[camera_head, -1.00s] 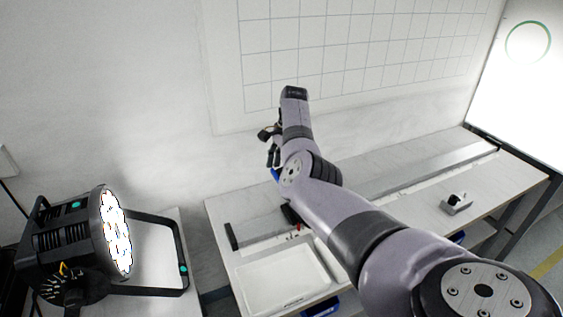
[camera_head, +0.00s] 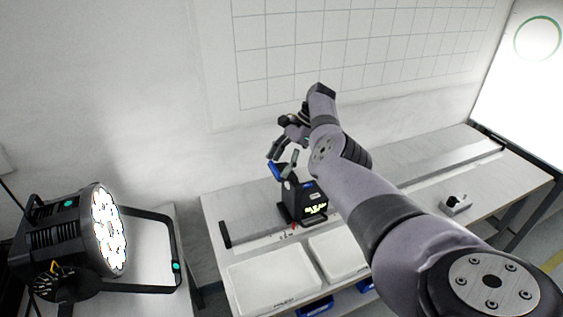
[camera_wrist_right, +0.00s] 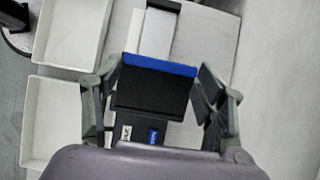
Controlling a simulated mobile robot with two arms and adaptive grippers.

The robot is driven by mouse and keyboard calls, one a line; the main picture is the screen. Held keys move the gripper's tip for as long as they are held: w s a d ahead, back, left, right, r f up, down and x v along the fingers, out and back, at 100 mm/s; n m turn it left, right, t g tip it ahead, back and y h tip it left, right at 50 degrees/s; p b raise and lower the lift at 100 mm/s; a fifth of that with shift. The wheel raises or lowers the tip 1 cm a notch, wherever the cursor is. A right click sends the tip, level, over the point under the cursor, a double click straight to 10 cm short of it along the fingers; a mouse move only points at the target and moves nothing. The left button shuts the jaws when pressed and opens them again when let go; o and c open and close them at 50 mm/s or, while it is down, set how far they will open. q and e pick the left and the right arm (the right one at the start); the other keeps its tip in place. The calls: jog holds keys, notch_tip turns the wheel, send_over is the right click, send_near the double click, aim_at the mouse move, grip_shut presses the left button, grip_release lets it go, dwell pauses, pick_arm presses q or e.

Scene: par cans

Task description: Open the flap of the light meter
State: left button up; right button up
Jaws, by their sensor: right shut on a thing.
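In the head view the blue edge shows at the upper left of the meter, just below my right gripper (camera_head: 284,156). The right fingers are spread to the flap's width, at its two sides. The flap's exact angle is hard to tell. My left gripper is not in view.
Two white trays (camera_head: 272,264) (camera_head: 331,238) lie at the bench's front. A stage light (camera_head: 73,241) stands at left. A rail (camera_head: 425,172) runs along the bench, with a small device (camera_head: 456,204) at right. A gridded wall is behind.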

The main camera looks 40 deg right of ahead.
jog(key=shift+a+f, duration=0.1)
jog(key=o, duration=1.7)
jog(key=shift+v, duration=3.8)
